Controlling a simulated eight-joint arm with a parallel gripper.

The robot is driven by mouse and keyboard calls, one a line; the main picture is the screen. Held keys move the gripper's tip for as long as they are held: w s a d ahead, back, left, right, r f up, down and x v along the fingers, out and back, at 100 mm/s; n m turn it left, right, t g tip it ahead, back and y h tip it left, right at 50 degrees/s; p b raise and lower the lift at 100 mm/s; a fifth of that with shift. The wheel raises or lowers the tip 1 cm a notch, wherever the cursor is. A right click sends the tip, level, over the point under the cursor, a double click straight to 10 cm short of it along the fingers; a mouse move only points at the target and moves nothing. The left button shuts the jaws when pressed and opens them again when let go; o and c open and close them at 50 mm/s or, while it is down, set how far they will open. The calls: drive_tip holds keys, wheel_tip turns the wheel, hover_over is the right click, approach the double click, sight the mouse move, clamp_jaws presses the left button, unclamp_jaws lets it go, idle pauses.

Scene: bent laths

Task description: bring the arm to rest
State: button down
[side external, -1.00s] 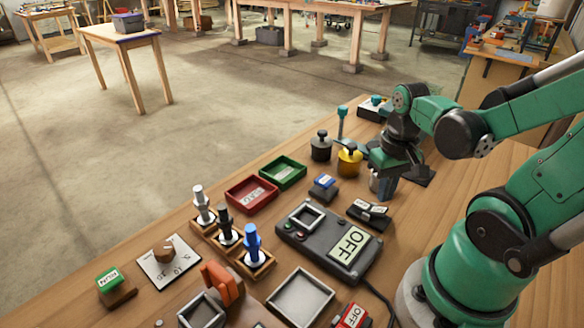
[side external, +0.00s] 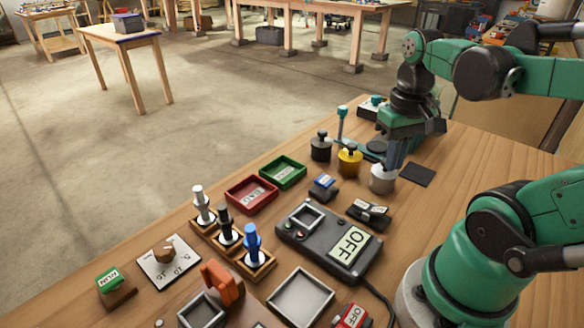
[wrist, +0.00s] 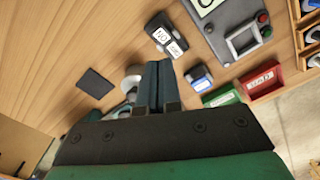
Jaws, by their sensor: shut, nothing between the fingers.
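My gripper (side external: 393,163) is shut and empty. It points down over the far right part of the bench, above and just behind the silver weight (side external: 382,178) as seen from the side. In the wrist view the closed fingers (wrist: 157,70) sit side by side with no gap, and the silver weight (wrist: 131,84) is partly hidden beside them. A yellow weight (side external: 349,160) and a black weight (side external: 320,147) stand upright to the left of the gripper.
A dark square pad (side external: 417,174) lies right of the silver weight. A grey device reading OFF (side external: 330,240), a red tray (side external: 251,195), a green tray (side external: 283,172) and a rocker switch (side external: 368,213) lie nearer. Open wood (side external: 470,160) is at right.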

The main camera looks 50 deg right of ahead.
drive_tip(key=w+a+n+t, duration=0.6)
drive_tip(key=w+a+t, duration=0.1)
drive_tip(key=w+a, duration=0.2)
drive_tip(key=shift+w+a+r, duration=0.35)
drive_tip(key=shift+a+r, duration=0.1)
drive_tip(key=s+d+r+g, duration=0.3)
drive_tip(key=s+d+g, duration=0.3)
drive_tip(key=s+d, duration=0.2)
drive_tip(key=shift+s+d+r, duration=0.3)
drive_tip(key=shift+d, duration=0.7)
